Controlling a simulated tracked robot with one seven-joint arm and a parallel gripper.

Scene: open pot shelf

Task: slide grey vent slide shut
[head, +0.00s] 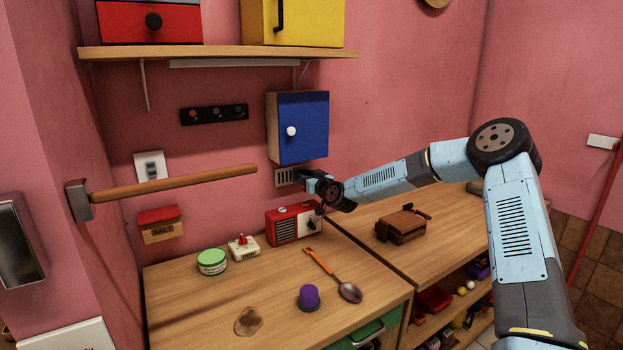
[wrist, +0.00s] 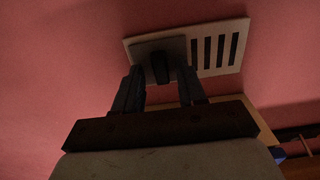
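The vent (head: 287,177) is a pale plate on the pink wall, below the blue cabinet. In the wrist view the vent plate (wrist: 239,34) shows several dark open slots on its right part. The grey vent slide (wrist: 142,48) covers its left part and carries a dark knob (wrist: 160,68). My gripper (wrist: 160,77) is at the slide, its two fingers apart on either side of the knob, with gaps seeming to show. In the head view my gripper (head: 308,180) is beside the vent's right end, and its fingertips are hard to make out.
The blue cabinet (head: 298,128) hangs just above my gripper. A red radio (head: 294,223) stands on the worktop below. The wall right of the cabinet is clear.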

